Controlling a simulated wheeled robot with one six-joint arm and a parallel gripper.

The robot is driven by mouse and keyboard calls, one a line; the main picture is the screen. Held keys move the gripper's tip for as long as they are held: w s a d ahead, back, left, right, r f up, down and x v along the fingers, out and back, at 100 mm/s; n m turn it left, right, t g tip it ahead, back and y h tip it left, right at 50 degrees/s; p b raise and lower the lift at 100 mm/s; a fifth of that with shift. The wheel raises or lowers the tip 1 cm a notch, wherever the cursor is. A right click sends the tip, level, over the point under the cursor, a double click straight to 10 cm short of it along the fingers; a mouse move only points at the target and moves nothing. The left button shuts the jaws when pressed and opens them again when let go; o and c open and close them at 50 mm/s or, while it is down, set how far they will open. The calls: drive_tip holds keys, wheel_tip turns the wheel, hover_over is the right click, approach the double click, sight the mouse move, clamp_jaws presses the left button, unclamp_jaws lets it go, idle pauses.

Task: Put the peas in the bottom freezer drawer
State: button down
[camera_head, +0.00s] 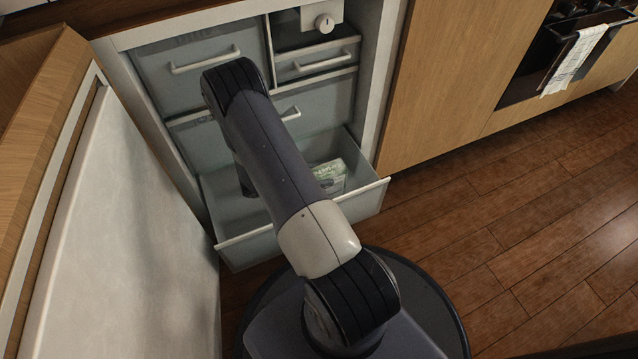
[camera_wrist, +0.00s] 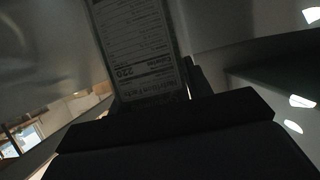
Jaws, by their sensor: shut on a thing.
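The bottom freezer drawer (camera_head: 370,200) is pulled open, and its pale front edge faces me in the head view. A white and green package, seemingly the peas (camera_head: 330,177), shows inside the drawer's outline to the right of my arm. In the wrist view my gripper (camera_wrist: 150,92) is shut on a package with a printed nutrition label (camera_wrist: 135,40), which looks like the same peas. My arm hides the gripper in the head view. I cannot tell whether the package touches the drawer floor.
The open white door (camera_head: 125,220) stands close on the left. A wooden cabinet (camera_head: 470,70) and an oven with a towel (camera_head: 575,60) are right; the floor there is clear.

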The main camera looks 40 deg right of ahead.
drive_tip(key=shift+f+b, duration=0.45)
drive_tip(key=shift+f, duration=1.05)
drive_tip(key=c, duration=0.7)
unclamp_jaws()
drive_tip(key=p+v, duration=0.3)
drive_tip(key=v, duration=0.9)
drive_tip(key=shift+p, duration=0.3)
